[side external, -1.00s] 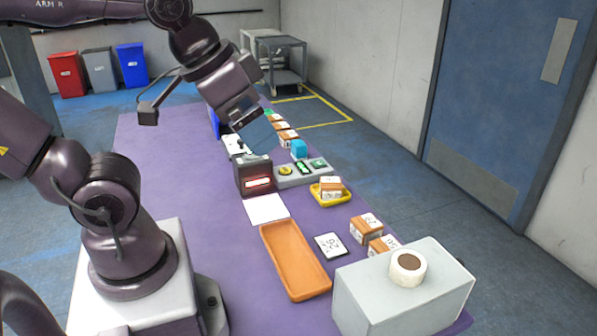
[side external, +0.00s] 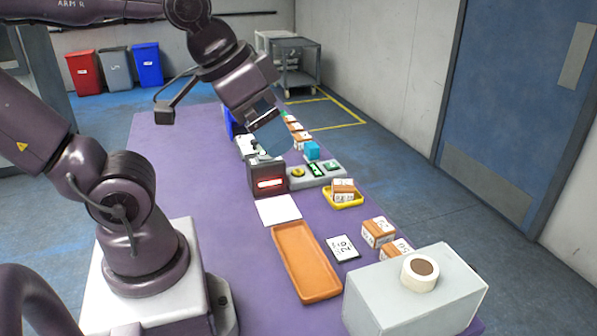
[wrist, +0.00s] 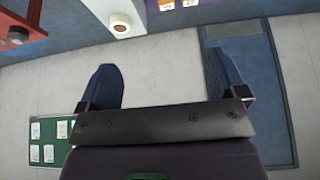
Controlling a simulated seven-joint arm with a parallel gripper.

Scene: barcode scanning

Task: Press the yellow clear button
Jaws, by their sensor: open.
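The yellow button (side external: 297,173) sits at the left end of a grey control panel (side external: 322,178), which also carries green parts to its right. The panel stands just right of the black scanner box (side external: 267,178) with its red lit window. My gripper (side external: 280,143) is above and behind the scanner and panel, tilted down to the right, apart from the button. In the wrist view, my gripper (wrist: 163,68) shows two blue fingers spread wide with nothing between them. The button and panel do not show in the wrist view.
A yellow tray (side external: 356,202) holds a carton right of the panel. An orange tray (side external: 306,262), a white sheet (side external: 278,209) and a grey box (side external: 415,300) with a roll are nearer. The purple table (side external: 190,150) is clear at left.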

